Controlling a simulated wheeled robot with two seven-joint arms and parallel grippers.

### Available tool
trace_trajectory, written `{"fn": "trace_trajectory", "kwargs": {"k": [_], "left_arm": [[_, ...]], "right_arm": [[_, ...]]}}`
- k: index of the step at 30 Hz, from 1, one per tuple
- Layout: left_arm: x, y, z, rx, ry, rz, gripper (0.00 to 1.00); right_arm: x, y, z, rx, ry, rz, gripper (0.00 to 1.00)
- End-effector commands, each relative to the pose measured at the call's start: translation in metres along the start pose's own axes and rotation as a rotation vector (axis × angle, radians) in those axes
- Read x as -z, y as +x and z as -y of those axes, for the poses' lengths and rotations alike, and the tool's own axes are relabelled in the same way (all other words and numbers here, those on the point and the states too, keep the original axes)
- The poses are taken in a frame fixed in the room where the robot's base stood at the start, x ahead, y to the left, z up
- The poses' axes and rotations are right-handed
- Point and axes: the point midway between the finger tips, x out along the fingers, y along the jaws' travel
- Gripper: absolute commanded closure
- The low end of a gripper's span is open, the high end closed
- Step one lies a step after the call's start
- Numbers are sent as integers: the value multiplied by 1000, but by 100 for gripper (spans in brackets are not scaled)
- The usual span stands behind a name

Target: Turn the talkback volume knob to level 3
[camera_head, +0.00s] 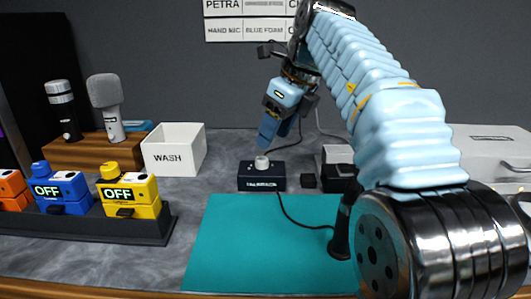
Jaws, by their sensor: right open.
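The talkback box (262,183) is a small dark blue unit with a white label on its front, standing behind the teal mat. Its light-coloured volume knob (262,163) sits on top; I cannot read its level. My right gripper (273,133) is open, with blue fingers pointing down just above and slightly right of the knob. It looks apart from the knob, though the exact gap is hard to tell. My left gripper is not in view.
Left are a white WASH bin (174,150), microphones on a wooden stand (80,153), and coloured packs marked OFF in a dark rack (95,226). A grey case (492,150) stands right. A black cable crosses the mat.

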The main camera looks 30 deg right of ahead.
Motion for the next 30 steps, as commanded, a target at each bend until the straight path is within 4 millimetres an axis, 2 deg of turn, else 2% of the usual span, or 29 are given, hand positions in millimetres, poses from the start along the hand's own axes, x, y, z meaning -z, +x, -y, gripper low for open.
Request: {"fn": "trace_trajectory", "kwargs": {"k": [3, 9, 14, 21, 23, 30], "left_arm": [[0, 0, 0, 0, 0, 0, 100], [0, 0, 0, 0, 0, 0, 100], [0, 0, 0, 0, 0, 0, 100], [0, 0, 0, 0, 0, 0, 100], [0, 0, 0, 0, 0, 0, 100], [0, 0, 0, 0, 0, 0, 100]], "right_arm": [[0, 27, 0, -2, 0, -2, 45], [0, 57, 0, -1, 1, -2, 45], [0, 65, 0, 1, 1, -1, 45], [0, 66, 0, 1, 1, 0, 45], [0, 66, 0, 1, 1, 0, 53], [0, 66, 0, 1, 1, 0, 90]]}}
